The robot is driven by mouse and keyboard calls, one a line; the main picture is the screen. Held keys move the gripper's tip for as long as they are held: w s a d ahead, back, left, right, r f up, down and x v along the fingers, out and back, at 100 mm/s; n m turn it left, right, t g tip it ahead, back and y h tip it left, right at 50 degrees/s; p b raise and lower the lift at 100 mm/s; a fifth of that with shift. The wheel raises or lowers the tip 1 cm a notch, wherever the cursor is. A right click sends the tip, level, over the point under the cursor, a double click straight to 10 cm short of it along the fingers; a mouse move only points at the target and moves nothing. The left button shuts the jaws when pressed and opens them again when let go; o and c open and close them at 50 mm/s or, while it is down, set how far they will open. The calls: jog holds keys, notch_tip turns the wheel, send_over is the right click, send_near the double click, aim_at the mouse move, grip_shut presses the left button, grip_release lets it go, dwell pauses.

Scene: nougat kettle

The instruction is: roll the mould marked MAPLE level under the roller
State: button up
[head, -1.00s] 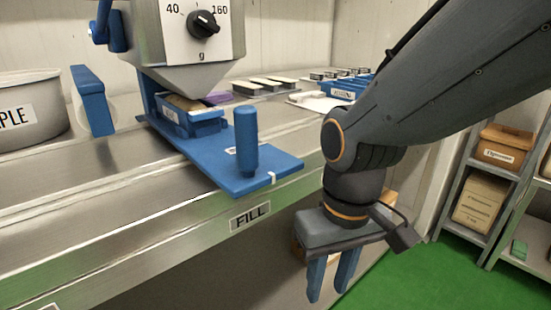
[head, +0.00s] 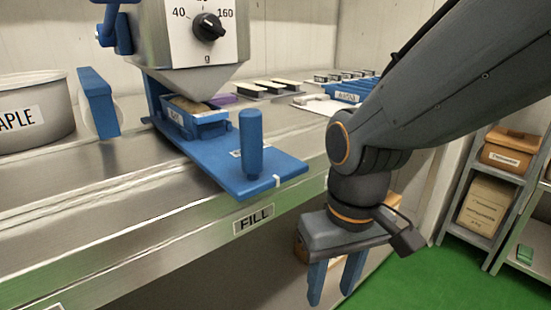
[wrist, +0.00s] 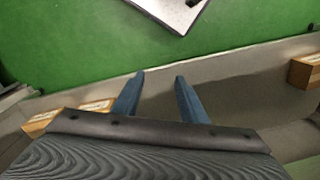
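A blue mould (head: 192,118) with a pale filling and a label too small to read sits on the blue slide plate (head: 222,172), under the funnel of the dosing machine (head: 195,50). An upright blue handle (head: 250,145) stands on the plate's near end. Another blue mould (head: 346,93) with a label I cannot read clearly stands further back on the counter. My gripper (head: 335,285) hangs in front of the counter edge, pointing down, open and empty; in the wrist view its fingers (wrist: 158,95) are apart above the floor. No roller is clearly identifiable.
A steel pot (head: 35,112) ending in "APLE" stands at the left beside a blue block (head: 98,100). Strips (head: 284,84) lie at the counter's back. Shelves with boxes (head: 485,205) stand at the right. The green floor (head: 420,280) is clear.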

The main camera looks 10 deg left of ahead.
jog(key=w+d+r+m+t+p, duration=0.1)
jog(key=d+r+p, duration=0.3)
jog(key=r+p, duration=0.8)
jog(key=d+r+m+t+p, duration=0.15)
jog(key=d+r+p, duration=0.25)
jog(key=r+p, duration=0.8)
notch_tip(320, 180, up, 9)
jog(key=n+g+p, duration=0.3)
jog(key=n+p, duration=0.2)
jog(key=p, duration=0.9)
send_over(253, 176)
jog(key=w, duration=0.1)
jog(key=shift+w+d+m+t+h, duration=0.1)
jog(key=shift+w+m+t+h, duration=0.1)
jog(key=shift+m+t+h, duration=0.1)
jog(key=shift+s+a+f, duration=0.1)
jog(key=shift+a, duration=0.1)
jog(key=shift+f, duration=0.2)
jog(key=shift+f+p, duration=0.75)
jog(key=shift+f, duration=2.85)
grip_shut()
